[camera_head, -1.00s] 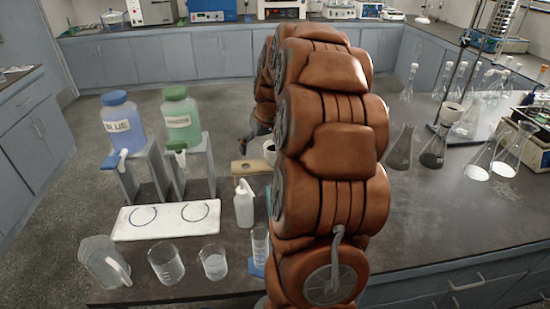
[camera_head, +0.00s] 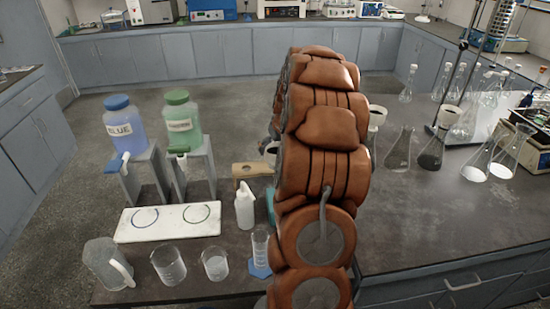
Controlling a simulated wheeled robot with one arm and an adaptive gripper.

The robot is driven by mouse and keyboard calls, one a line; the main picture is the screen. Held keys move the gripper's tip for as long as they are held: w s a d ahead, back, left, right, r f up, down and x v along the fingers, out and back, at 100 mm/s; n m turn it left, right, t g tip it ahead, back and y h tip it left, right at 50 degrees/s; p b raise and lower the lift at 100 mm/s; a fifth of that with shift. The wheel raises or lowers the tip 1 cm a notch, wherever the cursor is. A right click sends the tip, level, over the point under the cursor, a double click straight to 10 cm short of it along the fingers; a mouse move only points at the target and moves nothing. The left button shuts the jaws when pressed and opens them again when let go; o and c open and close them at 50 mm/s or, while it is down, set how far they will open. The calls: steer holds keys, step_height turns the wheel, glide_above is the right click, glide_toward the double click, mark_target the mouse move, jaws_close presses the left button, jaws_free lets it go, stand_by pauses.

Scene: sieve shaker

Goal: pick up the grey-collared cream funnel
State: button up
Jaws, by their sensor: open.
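My arm fills the middle of the view and hides my gripper. A cream funnel (camera_head: 271,150) with a dark inside shows partly at the arm's left edge, by a wooden stand (camera_head: 252,169). A second cream funnel (camera_head: 377,114) shows just right of the arm, partly hidden. A third cream funnel (camera_head: 450,114) sits at a metal stand above a dark-filled flask (camera_head: 433,153). A grey collar cannot be made out for certain on any of them at this size.
Glass flasks (camera_head: 400,152) crowd the right bench. Blue-capped (camera_head: 124,128) and green-capped (camera_head: 183,122) jugs stand at left. A white tray (camera_head: 168,231), squeeze bottle (camera_head: 244,206) and beakers (camera_head: 168,266) are in front. The right bench's front (camera_head: 430,220) is clear.

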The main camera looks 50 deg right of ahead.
steer(key=shift+p+x, duration=0.3)
steer(key=shift+x, duration=1.1)
steer(key=shift+a, duration=0.1)
steer(key=shift+c, duration=0.2)
steer(key=c, duration=1.3)
steer(key=shift+r, duration=0.1)
